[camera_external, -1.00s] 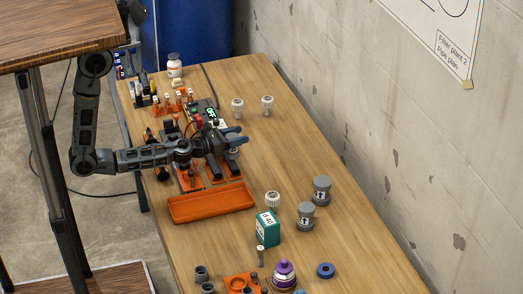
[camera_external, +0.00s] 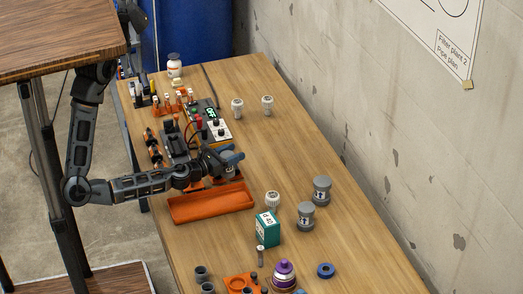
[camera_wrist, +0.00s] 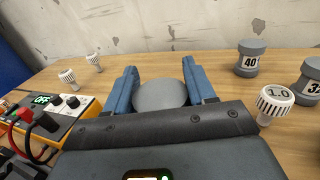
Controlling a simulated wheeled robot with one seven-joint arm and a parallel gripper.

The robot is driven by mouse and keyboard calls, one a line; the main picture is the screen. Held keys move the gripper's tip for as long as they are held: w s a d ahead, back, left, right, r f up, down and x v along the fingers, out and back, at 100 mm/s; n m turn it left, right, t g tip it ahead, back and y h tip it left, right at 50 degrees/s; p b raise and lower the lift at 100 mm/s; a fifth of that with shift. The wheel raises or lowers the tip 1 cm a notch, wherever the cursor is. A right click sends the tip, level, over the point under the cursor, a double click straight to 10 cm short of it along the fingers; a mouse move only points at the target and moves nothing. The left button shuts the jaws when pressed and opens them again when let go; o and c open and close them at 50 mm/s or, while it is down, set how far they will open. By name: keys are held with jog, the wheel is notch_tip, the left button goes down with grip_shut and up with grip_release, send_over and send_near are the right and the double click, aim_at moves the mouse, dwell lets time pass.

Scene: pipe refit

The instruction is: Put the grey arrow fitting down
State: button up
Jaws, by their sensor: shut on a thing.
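My gripper (camera_wrist: 161,88) has blue fingers shut on a round grey fitting (camera_wrist: 160,97); only its smooth grey top shows in the wrist view, and no arrow can be seen on it. In the external view my gripper (camera_external: 229,157) is just beyond the back right part of the orange tray (camera_external: 212,205), with the grey fitting (camera_external: 228,168) partly hidden between the fingers. I cannot tell whether the fitting touches the table.
A white ribbed cap (camera_external: 272,200) and a green box (camera_external: 267,228) stand right of the tray. Two more white caps (camera_external: 237,107) (camera_external: 267,104) stand farther back. A meter with leads (camera_external: 212,125) is behind my gripper. Bare wood lies between the back caps and the grey fittings.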

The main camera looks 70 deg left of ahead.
jog(key=w+d+r+n+g+y+b, duration=0.1)
jog(key=w+d+r+n+y+b, duration=0.2)
jog(key=d+r, duration=0.65)
jog(key=w+a+f+n+g+y+b, duration=0.25)
jog(key=w+a+g+b, duration=0.2)
jog(key=a, duration=0.45)
jog(key=w+a+f+n+g+y+b, duration=0.25)
jog(key=w+a+y+b, duration=0.2)
jog(key=a, duration=0.45)
jog(key=w+a+f+n+g+y+b, duration=0.15)
jog(key=w+a+n+g+b, duration=0.3)
jog(key=a, duration=0.45)
jog(key=shift+m+y, duration=0.35)
jog(key=shift+m, duration=0.1)
jog(key=shift+w+a+f+b, duration=0.2)
jog(key=shift+w+a+f, duration=0.25)
jog(key=shift+a+f, duration=1.4)
jog(key=shift+w+a+f+b, duration=0.25)
jog(key=shift+w+a+f, duration=0.25)
jog(key=shift+a+f, duration=1.25)
jog(key=shift+w+a+f+b, duration=0.2)
jog(key=shift+w+a+f, duration=0.25)
jog(key=shift+a+f, duration=1.4)
jog(key=o, duration=1.1)
jog(key=shift+c, duration=0.2)
